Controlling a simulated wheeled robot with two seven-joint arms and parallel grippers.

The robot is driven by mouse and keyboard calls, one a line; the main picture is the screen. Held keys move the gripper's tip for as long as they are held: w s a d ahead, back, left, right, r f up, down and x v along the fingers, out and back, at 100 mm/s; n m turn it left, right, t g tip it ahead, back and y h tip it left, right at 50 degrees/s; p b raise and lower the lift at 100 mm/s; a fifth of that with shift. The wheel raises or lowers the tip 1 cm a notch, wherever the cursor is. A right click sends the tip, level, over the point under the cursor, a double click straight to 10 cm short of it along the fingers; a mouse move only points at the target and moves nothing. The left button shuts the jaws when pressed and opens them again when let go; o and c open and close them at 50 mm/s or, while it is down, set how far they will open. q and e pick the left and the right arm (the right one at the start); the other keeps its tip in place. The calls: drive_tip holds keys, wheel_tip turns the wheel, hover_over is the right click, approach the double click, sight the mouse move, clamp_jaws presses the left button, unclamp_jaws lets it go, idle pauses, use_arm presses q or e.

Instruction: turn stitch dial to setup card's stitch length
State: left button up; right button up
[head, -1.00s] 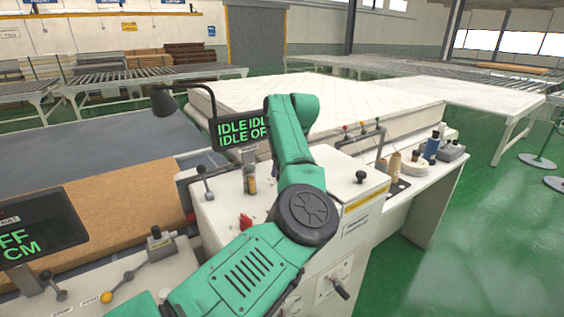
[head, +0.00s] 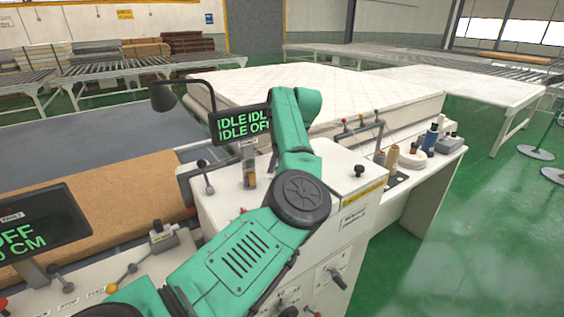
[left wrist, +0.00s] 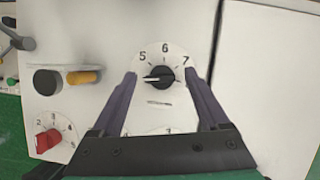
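In the left wrist view, a dial with a black knob (left wrist: 160,77) sits on a white panel. Its round white plate (left wrist: 166,59) shows 5, 6 and 7. The knob's white pointer points left, a little below the 5. My left gripper (left wrist: 160,80) is open, with a fingertip on each side of the knob; I cannot tell whether they touch it. In the head view my left arm crosses the white machine (head: 338,160) and its gripper is hidden. My right gripper is out of view. I cannot make out a setup card.
A red knob (left wrist: 47,141) with a numbered plate and a black-and-yellow fitting (left wrist: 82,77) lie beside the dial. A display (head: 241,123) reads IDLE. A white mattress (head: 330,90) lies behind the machine. Thread spools (head: 391,158) stand at right.

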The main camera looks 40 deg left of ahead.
use_arm(q)
drive_tip(key=shift+d+r, duration=0.15)
drive_tip(key=shift+r, duration=0.2)
drive_tip(key=v, duration=1.3)
drive_tip(key=shift+d+r, duration=0.15)
drive_tip(key=shift+r, duration=0.25)
drive_tip(key=shift+r, duration=0.1)
